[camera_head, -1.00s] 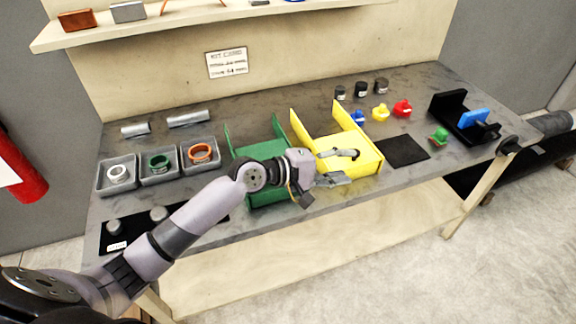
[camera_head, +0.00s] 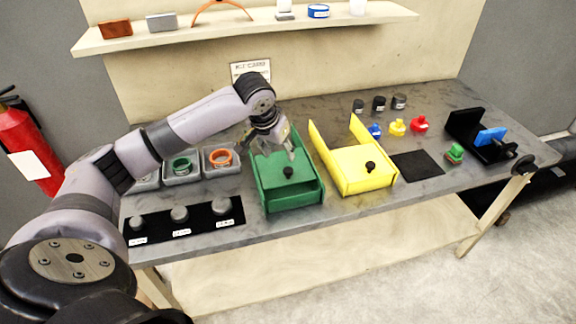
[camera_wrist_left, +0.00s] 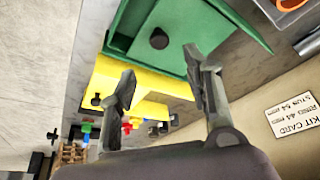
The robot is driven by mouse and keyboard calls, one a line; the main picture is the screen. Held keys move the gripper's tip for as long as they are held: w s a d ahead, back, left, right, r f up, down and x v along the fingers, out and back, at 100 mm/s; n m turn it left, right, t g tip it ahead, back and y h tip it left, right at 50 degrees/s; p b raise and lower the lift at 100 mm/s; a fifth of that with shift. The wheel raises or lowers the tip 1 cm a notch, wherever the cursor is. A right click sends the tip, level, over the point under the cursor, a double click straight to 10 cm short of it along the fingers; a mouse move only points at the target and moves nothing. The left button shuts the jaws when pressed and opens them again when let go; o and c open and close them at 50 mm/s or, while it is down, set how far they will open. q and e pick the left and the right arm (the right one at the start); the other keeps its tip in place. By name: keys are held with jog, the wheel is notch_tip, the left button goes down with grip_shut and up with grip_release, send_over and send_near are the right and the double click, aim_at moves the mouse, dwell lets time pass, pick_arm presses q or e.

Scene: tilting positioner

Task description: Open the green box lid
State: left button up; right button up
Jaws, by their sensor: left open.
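The green box (camera_head: 293,195) stands on the bench left of the yellow box. Its green lid (camera_head: 275,168) with a dark round knob (camera_head: 288,172) lies low between the raised side walls. The knob also shows in the left wrist view (camera_wrist_left: 159,39). My left gripper (camera_head: 276,156) is over the back left part of the green box, fingers pointing down. In the left wrist view its fingers (camera_wrist_left: 160,75) are apart with nothing between them, and the knob is beyond them. Whether a finger touches the box, I cannot tell. My right gripper is not in view.
The yellow box (camera_head: 365,180) with its own dark knob stands just right of the green box. Grey trays with rings (camera_head: 182,168) sit to the left. A black mat with grey knobs (camera_head: 182,222) lies front left. A shelf (camera_head: 240,32) runs above the back.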

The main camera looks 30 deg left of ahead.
aim_at(288, 169)
pick_arm(q)
jog(key=p+x, duration=0.1)
jog(key=x, duration=1)
jog(key=shift+p, duration=0.4)
jog(key=shift+c, duration=0.4)
grip_shut()
